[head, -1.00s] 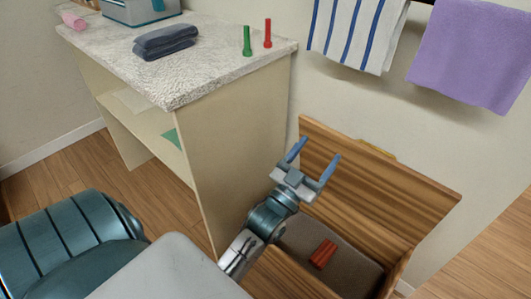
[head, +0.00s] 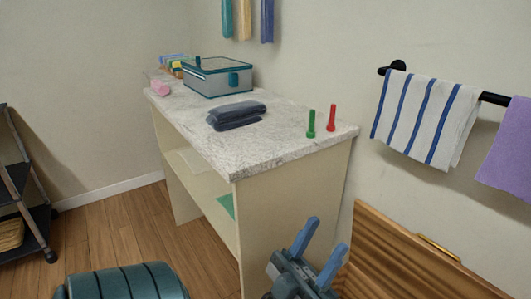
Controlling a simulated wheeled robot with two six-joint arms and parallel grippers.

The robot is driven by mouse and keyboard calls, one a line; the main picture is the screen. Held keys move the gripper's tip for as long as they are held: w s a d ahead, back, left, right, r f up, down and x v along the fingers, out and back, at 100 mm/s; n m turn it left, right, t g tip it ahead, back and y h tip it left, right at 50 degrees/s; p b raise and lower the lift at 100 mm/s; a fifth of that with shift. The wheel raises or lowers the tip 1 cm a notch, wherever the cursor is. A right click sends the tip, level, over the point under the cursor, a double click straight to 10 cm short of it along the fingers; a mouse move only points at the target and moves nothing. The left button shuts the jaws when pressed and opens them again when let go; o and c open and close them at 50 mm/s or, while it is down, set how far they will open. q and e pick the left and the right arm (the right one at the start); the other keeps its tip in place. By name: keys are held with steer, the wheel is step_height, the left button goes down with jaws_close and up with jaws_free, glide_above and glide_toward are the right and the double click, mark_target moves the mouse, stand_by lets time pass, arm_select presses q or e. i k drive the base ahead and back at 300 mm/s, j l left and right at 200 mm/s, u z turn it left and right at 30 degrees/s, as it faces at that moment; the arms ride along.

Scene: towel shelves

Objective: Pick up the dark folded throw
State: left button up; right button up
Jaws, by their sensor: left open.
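The dark folded throw (head: 236,116) lies flat in a folded stack on the marble-topped counter (head: 190,133), near its middle. My left gripper (head: 318,250) is at the bottom of the head view, in front of the counter's end panel and beside the wooden chest. Its two blue fingers point up and stand apart, with nothing between them. It is well below and to the right of the throw, not touching it. My right gripper does not show.
A green peg (head: 311,124) and a red peg (head: 333,118) stand on the counter's near right corner. A teal-trimmed box (head: 215,78) and a pink roll (head: 160,88) sit farther back. The open wooden lid (head: 410,250) is at lower right. Striped (head: 425,118) and purple (head: 507,155) towels hang on a rail.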

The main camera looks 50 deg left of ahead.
mark_target(226, 117)
steer(key=u, duration=1.9)
steer(key=i+j+z, duration=0.2)
steer(key=j+z, duration=0.2)
steer(key=j, duration=0.25)
